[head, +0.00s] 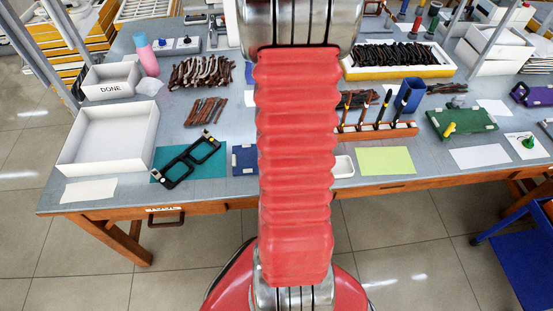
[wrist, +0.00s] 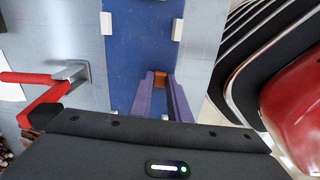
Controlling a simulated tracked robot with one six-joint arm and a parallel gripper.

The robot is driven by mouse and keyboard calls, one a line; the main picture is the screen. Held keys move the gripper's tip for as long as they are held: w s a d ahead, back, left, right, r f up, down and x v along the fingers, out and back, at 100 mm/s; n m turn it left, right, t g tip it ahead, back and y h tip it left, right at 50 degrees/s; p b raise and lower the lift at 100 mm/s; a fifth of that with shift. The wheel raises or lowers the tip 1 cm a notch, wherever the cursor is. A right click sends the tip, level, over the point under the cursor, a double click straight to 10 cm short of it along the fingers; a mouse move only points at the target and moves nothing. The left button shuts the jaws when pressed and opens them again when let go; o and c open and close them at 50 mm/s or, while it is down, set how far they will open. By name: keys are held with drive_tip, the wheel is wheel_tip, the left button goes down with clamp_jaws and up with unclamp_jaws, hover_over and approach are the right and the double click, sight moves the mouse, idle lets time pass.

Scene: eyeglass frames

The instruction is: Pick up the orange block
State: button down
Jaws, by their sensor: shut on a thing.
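In the wrist view, the orange block (wrist: 160,78) is a small brown-orange piece between the tips of my gripper's two purple fingers (wrist: 160,84). The gripper is shut on the block. Both are over a blue board (wrist: 150,38) with white pads at its edges. I cannot tell whether the block still touches the board. In the head view, my red arm covers the middle of the table and hides the gripper and the block. Part of a blue board shows there beside the arm (head: 243,161).
A red-handled clamp (wrist: 45,92) stands left of the fingers in the wrist view.

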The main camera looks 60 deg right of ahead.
wheel_tip(320, 180, up, 10)
drive_tip(key=shift+f, duration=0.25)
idle(0.7)
